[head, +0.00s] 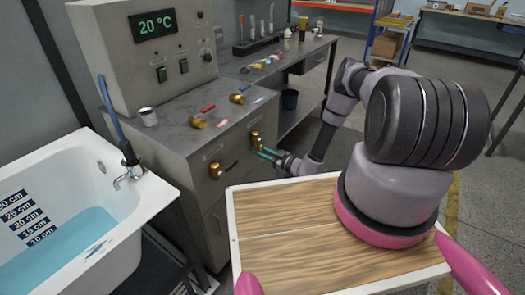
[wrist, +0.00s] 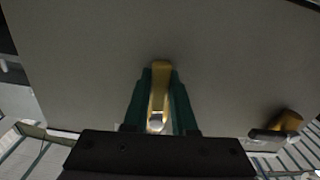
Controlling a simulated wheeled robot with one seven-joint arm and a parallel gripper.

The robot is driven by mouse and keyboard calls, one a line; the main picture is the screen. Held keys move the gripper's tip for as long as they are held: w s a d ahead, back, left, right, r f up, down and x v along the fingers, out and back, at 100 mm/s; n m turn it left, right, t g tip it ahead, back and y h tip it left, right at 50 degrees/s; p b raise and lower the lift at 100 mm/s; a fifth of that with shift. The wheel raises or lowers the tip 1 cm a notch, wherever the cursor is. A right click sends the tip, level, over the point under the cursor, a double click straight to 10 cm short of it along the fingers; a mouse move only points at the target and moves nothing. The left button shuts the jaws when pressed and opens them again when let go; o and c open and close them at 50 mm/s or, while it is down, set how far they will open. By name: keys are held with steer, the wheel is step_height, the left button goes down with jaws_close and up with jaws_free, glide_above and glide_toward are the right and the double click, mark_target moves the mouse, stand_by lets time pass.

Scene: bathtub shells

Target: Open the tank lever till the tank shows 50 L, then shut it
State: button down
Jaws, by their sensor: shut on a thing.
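My gripper (head: 268,155), with teal fingers, is at the front face of the grey cabinet, at a brass valve (head: 255,140). In the wrist view my gripper (wrist: 158,105) is shut on a narrow brass lever (wrist: 160,72) that lies between the fingers. A second brass valve (head: 218,170) with a dark handle is on the same face to the left; it also shows in the wrist view (wrist: 287,122). The display (head: 156,24) reads 20 °C. No litre reading shows in either view.
A white bathtub (head: 150,195) with blue water (head: 75,245) and centimetre labels stands at the left. Loose valves with a red lever (head: 199,121) and a blue lever (head: 239,97) lie on the counter (head: 180,132). A dark bin (head: 289,99) stands under the bench behind.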

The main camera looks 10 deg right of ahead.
steer(key=shift+s+a+f+m, duration=0.1)
steer(key=shift+s+m, duration=0.1)
steer(key=shift+m, duration=0.3)
steer(key=shift+s+a, duration=0.1)
steer(key=c, duration=0.7)
jaws_free()
steer(key=v, duration=1)
steer(key=shift+s+d, duration=0.25)
steer(key=shift+d, duration=0.05)
